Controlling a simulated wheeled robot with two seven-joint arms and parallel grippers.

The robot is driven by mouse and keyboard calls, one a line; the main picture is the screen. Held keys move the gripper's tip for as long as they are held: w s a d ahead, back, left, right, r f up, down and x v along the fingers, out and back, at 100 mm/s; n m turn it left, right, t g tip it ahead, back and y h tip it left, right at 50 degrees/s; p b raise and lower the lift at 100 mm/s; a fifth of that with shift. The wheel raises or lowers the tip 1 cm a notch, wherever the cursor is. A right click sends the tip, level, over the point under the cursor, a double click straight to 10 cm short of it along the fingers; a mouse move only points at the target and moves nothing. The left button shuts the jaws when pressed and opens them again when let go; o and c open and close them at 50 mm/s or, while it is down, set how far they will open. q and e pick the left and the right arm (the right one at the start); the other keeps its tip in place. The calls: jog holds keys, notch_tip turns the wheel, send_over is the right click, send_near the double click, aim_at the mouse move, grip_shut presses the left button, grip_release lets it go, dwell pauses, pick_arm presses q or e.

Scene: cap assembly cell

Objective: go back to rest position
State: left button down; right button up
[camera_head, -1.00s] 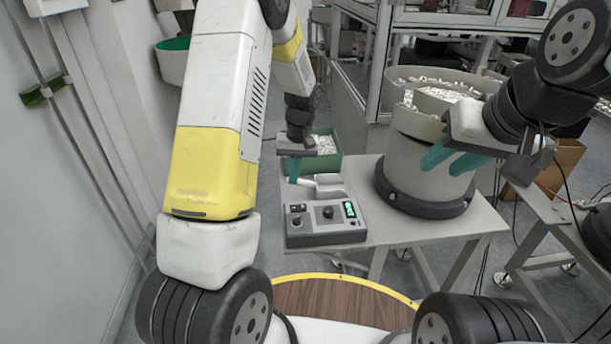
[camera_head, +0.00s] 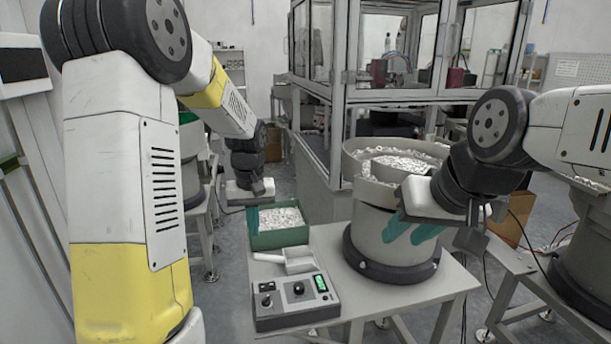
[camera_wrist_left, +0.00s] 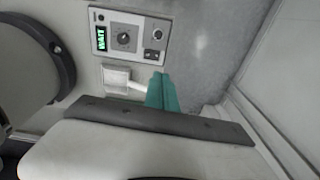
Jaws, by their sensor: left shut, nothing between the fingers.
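My left gripper (camera_head: 253,219) is at the left side of the green bin in the head view, its teal fingers pointing down. In the left wrist view its fingers (camera_wrist_left: 161,92) are together with nothing between them. My right gripper (camera_head: 408,230) is in front of the round bowl feeder (camera_head: 385,236) in the head view. Its two teal fingers are spread apart and I see nothing between them.
A green bin (camera_head: 279,238) of small white parts, a scoop (camera_head: 298,262) and a control box (camera_head: 296,301) stand on the table (camera_head: 420,294) beside the feeder. The control box display reads WAIT in the left wrist view (camera_wrist_left: 124,38). A glass-walled machine (camera_head: 345,110) stands behind.

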pick_arm(q)
jog(key=s+d+r+m+t+h, duration=0.1)
jog(key=s+r+t, duration=0.1)
jog(key=s+r, duration=0.5)
jog(key=s+d+r+m+t+h, duration=0.1)
jog(key=s+r, duration=0.6)
jog(key=s, duration=0.7)
jog(key=shift+s+m+t, duration=0.15)
jog(key=shift+m+t, duration=0.45)
jog(key=shift+t, duration=0.6)
